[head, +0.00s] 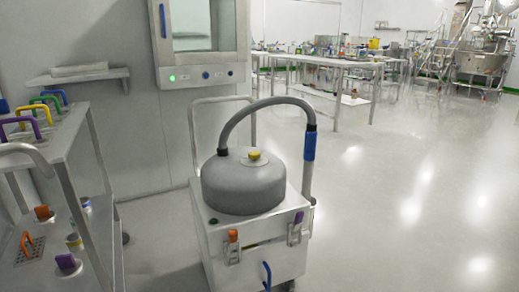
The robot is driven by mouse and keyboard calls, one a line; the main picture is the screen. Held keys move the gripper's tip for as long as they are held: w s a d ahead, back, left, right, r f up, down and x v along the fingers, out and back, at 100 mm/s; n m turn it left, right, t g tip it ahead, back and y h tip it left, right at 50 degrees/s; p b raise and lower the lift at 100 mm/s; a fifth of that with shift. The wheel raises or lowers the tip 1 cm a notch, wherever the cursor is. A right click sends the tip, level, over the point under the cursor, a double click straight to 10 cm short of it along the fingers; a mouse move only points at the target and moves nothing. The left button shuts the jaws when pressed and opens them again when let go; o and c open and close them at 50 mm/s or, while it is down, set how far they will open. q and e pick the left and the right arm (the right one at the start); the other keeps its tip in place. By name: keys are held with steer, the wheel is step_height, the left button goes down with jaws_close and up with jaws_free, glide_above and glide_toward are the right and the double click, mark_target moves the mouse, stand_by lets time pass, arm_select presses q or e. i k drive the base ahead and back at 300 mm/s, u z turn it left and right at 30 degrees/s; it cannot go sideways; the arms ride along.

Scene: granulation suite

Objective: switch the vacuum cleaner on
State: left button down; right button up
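The vacuum cleaner (255,250) stands on the floor in the middle foreground. It has a pale boxy body, a grey domed lid (235,190) and a grey hose that arches to a pipe with a blue grip (309,146). A yellow knob (255,155) sits on top of the dome. A small dark green spot (213,221) is on the body's top left corner; I cannot tell what it is. An orange-tipped latch (232,237) and a purple-tipped latch (298,218) are on the front. A blue handle (267,276) is below. Neither gripper is in view.
A metal shelf cart (62,150) with coloured handles stands close at the left. A wall cabinet (204,75) with a lit green button is behind the vacuum cleaner. A long bench (318,62) with clutter is farther back. The floor at the right is clear.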

mark_target(254, 155)
steer(key=z, duration=1.1)
steer(key=i, duration=1.15)
steer(key=u, duration=2.35)
